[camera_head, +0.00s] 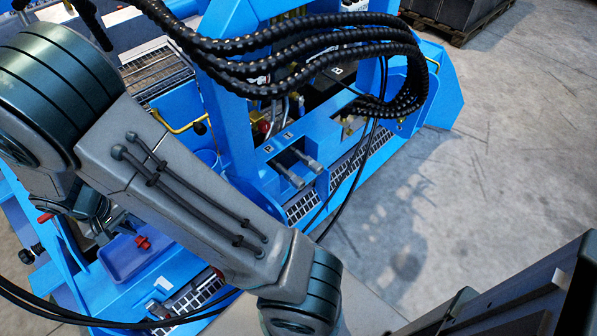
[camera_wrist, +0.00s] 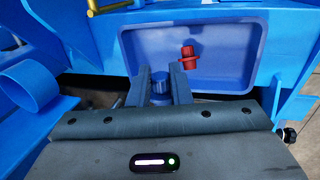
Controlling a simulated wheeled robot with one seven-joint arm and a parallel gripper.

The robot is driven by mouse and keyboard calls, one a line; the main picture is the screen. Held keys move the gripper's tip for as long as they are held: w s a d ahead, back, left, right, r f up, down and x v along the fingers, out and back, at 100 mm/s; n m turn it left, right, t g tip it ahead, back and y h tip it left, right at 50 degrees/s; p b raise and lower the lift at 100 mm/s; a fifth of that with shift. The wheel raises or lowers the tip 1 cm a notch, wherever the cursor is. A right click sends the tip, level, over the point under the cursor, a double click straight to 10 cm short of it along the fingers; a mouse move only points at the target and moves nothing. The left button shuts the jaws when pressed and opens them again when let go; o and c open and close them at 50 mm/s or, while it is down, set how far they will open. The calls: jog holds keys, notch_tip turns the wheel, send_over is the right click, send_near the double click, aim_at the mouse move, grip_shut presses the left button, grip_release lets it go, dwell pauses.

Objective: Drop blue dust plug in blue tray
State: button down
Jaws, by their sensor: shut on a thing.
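The blue dust plug (camera_wrist: 160,83) is between the two fingers of my gripper (camera_wrist: 159,85), which is shut on it in the wrist view. The blue tray (camera_wrist: 225,77) lies just beyond the fingers; in the picture the plug overlaps its near left part. I cannot tell how high the plug is above the tray. A red plug (camera_wrist: 188,55) stands in the tray. In the head view the tray (camera_head: 122,262) is at lower left with the red plug (camera_head: 142,243) in it.
Blue machine frame (camera_wrist: 100,45) surrounds the tray on several sides. A curved blue part (camera_wrist: 30,85) is at left in the wrist view. Black hoses (camera_head: 300,50) arch over the machine in the head view. Open concrete floor (camera_head: 480,190) is at right.

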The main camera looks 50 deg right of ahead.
notch_tip(320, 180, down, 4)
jog(key=shift+r+b, duration=0.15)
jog(key=shift+b, duration=0.85)
jog(key=c, duration=1.3)
grip_release()
jog(key=shift+o, duration=0.2)
jog(key=p+v, duration=0.3)
jog(key=v, duration=1.1)
jog(key=s+d+r+t+y+p, duration=0.1)
jog(key=s+d+r+p, duration=0.7)
jog(key=r, duration=0.4)
jog(key=s+d+r+t+y+p, duration=0.2)
jog(key=s+d+r+p, duration=0.6)
jog(key=r, duration=0.5)
jog(key=shift+s+d+r+p, duration=0.2)
jog(key=shift+s+d+p, duration=0.2)
jog(key=shift+d, duration=0.55)
